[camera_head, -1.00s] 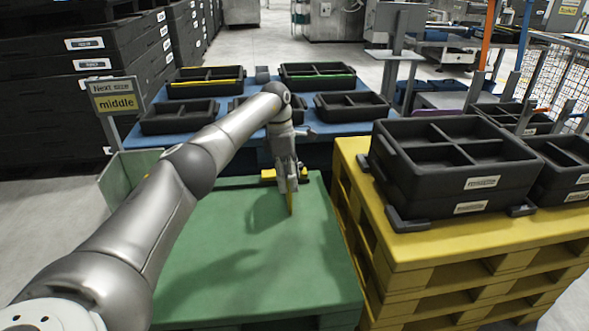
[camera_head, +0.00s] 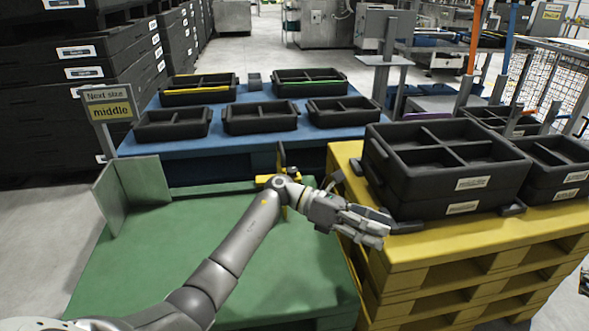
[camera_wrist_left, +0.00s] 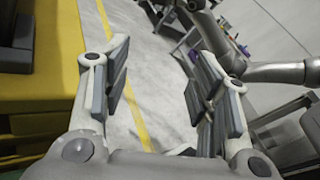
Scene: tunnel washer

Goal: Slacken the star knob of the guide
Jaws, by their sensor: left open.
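A yellow fitting with a dark upright plate (camera_head: 281,158) stands at the back edge of the green table top (camera_head: 160,255); it looks like the guide. My left wrist covers part of it, and I cannot make out a star knob. My left gripper (camera_head: 382,230) points right, past the green top's right edge and in front of the yellow pallet stack. It is clear of the fitting. In the left wrist view its two fingers (camera_wrist_left: 160,92) are wide apart, with only floor between them. My right gripper is not recognizable in either view.
Black divided crates (camera_head: 450,165) stand on the yellow pallet stack (camera_head: 420,262), close to my left gripper. More black trays (camera_head: 260,118) sit on the blue table (camera_head: 200,146) behind. Grey upright plates (camera_head: 130,188) stand at the green top's back left corner.

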